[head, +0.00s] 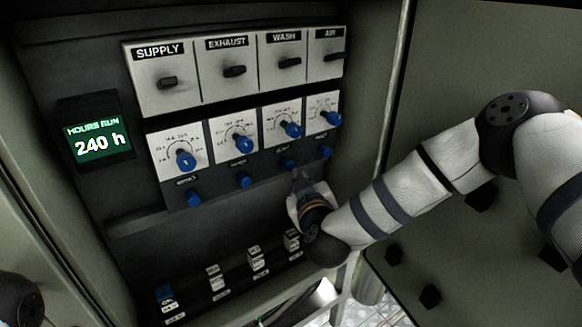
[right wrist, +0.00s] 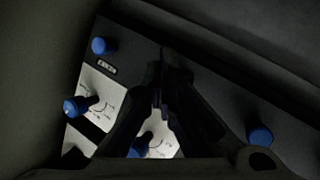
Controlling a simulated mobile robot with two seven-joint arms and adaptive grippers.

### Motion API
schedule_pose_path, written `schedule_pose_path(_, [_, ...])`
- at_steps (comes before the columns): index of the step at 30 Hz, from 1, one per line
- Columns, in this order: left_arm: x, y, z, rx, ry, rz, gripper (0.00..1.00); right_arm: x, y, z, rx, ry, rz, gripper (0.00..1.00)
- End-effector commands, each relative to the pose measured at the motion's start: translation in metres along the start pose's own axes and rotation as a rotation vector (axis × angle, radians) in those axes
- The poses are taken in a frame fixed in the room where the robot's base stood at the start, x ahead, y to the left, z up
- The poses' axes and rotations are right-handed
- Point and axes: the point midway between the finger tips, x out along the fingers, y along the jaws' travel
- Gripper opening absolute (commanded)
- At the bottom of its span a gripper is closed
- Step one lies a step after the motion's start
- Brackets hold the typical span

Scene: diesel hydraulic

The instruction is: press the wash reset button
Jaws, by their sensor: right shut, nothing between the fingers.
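The wash reset button (head: 288,164) is the blue knob in the lower row of the panel, under the WASH column, third from the left. My right gripper (head: 299,178) is shut and empty, with its tip just below this button in the head view. I cannot tell whether it touches it. In the right wrist view, the shut dark fingers (right wrist: 163,100) point at the panel between two blue buttons of the row, and the wash button is hidden behind them. My left gripper is not in view.
Blue dial knobs (head: 291,130) stand above the button row, with black switches (head: 290,62) higher up. A green "HOURS RUN 240 h" display (head: 97,141) is at left. Small switches (head: 256,258) line the lower ledge. A cabinet door (head: 480,60) stands at right.

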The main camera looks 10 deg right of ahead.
Motion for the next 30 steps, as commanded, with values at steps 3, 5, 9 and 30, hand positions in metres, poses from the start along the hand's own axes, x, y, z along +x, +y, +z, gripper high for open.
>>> schedule_pose_path(3, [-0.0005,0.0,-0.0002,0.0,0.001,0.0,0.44,0.0042,-0.0016,-0.0025,0.0,0.002,0.001,0.0])
schedule_pose_path(5, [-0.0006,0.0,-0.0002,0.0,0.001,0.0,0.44,0.0054,-0.0021,-0.0027,0.001,0.001,0.0,0.0])
schedule_pose_path(9, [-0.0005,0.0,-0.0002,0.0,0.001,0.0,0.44,0.0055,-0.0021,-0.0024,0.001,0.0,0.0,0.0])
schedule_pose_path(30, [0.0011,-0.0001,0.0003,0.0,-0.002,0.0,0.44,0.011,-0.0044,-0.0045,0.0,0.001,0.0,0.0])
